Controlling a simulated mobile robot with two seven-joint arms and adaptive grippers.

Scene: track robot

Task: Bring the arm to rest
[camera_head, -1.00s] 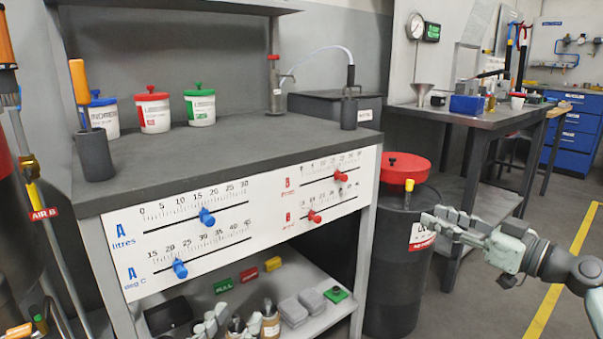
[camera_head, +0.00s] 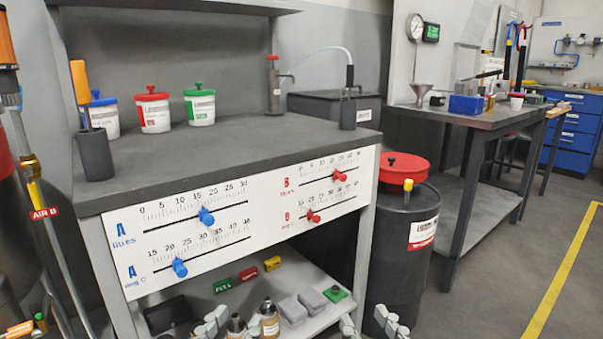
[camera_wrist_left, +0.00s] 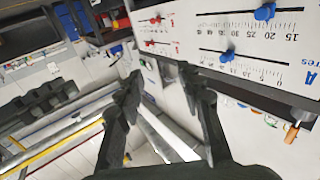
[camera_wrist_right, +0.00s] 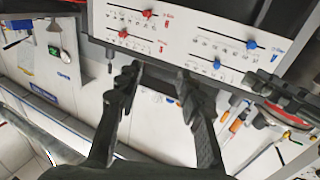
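My left gripper (camera_head: 211,322) shows only as pale fingertips at the bottom edge of the head view, in front of the bench's lower shelf. In the left wrist view my left gripper (camera_wrist_left: 161,78) is open, with nothing between its fingers. My right gripper (camera_head: 368,323) is also at the bottom edge of the head view, to the right of the left one, near the bench's right front leg. In the right wrist view my right gripper (camera_wrist_right: 158,80) is open and empty. Most of both arms is out of the head view.
The slider panel (camera_head: 264,208) fronts the bench (camera_head: 235,156). Below it, the shelf (camera_head: 318,321) holds bottles, grey blocks and coloured tags. A dark drum (camera_head: 392,270) with a red funnel (camera_head: 402,166) stands right of the bench. Open floor (camera_head: 480,290) lies further right.

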